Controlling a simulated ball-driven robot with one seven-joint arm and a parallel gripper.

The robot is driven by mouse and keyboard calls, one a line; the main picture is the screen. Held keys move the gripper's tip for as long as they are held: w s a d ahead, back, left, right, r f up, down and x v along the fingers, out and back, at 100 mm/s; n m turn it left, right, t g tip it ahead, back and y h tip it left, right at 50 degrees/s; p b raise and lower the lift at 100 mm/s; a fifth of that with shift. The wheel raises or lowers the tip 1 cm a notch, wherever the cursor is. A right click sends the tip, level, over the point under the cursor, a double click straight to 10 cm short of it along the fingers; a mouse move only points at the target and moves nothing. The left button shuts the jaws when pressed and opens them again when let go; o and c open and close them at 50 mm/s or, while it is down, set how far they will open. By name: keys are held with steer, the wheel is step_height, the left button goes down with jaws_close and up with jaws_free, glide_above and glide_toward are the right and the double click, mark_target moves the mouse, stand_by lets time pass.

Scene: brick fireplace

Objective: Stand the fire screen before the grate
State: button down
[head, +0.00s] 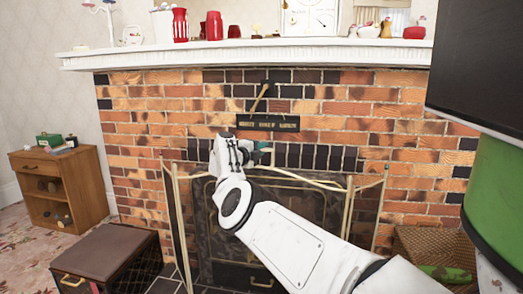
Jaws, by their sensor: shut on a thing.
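The fire screen (312,202) has a thin brass frame, dark mesh and folding side panels. It stands upright in front of the dark opening of the brick fireplace. My white arm reaches across it from the lower right and hides part of its middle. My gripper (262,152) is at the screen's top edge, near the middle, and is shut on the screen there. The fingertips are small and their exact grip is hard to see. The grate cannot be made out clearly behind the mesh and my arm.
A white mantelpiece (250,54) with red jars and ornaments runs above. A dark box (105,252) stands on the floor at left, near the screen. A wooden cabinet (60,185) is farther left. A wicker basket (425,247) is at right.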

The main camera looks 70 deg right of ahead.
steer(key=shift+f+b, duration=0.2)
steer(key=shift+b, duration=0.35)
stand_by(0.6)
stand_by(0.4)
steer(key=c, duration=1.1)
jaws_free()
steer(key=shift+f, duration=0.1)
steer(key=shift+o, duration=0.7)
steer(key=shift+f, duration=0.45)
steer(key=shift+o, duration=1.2)
steer(key=shift+r, duration=0.1)
steer(key=shift+r, duration=0.1)
steer(key=shift+w+a+r+p, duration=0.15)
steer(key=shift+a+p, duration=0.15)
steer(key=shift+p, duration=0.35)
steer(key=shift+p+v, duration=1.15)
steer(key=shift+p, duration=0.8)
